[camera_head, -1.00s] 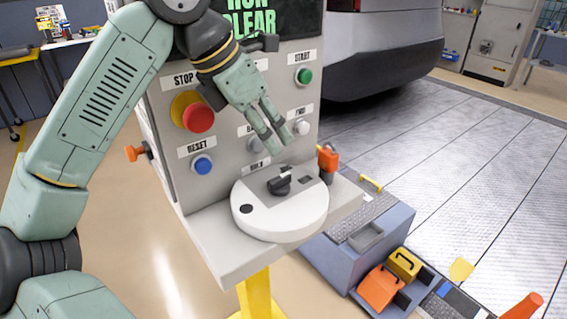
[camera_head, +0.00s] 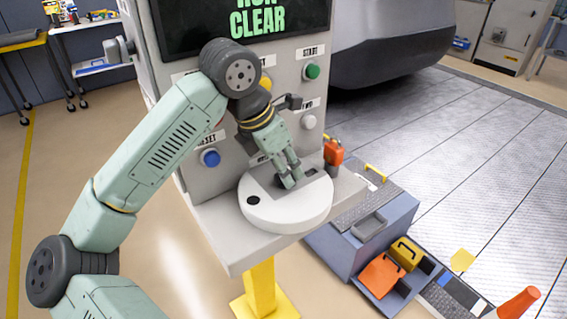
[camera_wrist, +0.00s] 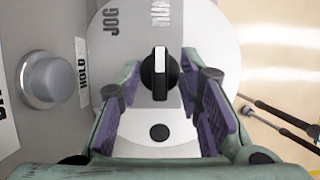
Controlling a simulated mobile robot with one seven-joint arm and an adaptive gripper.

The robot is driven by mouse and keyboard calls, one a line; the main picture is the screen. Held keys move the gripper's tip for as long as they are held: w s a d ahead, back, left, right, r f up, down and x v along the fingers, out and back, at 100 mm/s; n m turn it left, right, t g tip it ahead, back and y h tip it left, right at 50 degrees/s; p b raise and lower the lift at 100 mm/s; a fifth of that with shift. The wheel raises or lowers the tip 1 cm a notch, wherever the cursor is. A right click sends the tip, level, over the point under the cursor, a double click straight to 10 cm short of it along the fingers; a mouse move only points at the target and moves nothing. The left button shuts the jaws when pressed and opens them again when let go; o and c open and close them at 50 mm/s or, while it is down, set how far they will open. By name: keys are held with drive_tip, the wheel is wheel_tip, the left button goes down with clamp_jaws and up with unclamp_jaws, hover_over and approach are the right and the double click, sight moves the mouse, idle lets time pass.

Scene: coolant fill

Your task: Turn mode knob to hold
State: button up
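The mode knob (camera_wrist: 159,73) is a black dial with a white pointer line on a round pale disc (camera_head: 285,213). In the wrist view the line points up, toward the RUN label (camera_wrist: 159,13); the JOG label (camera_wrist: 112,20) is left of it.
The panel carries a blue RESET button (camera_head: 210,157), a green START button (camera_head: 312,71) and a pale button (camera_head: 308,121). An orange-red item (camera_head: 333,151) stands right of the disc. A blue-grey box (camera_head: 360,237) is below right.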

clamp_jaws()
idle(0.4)
idle(0.4)
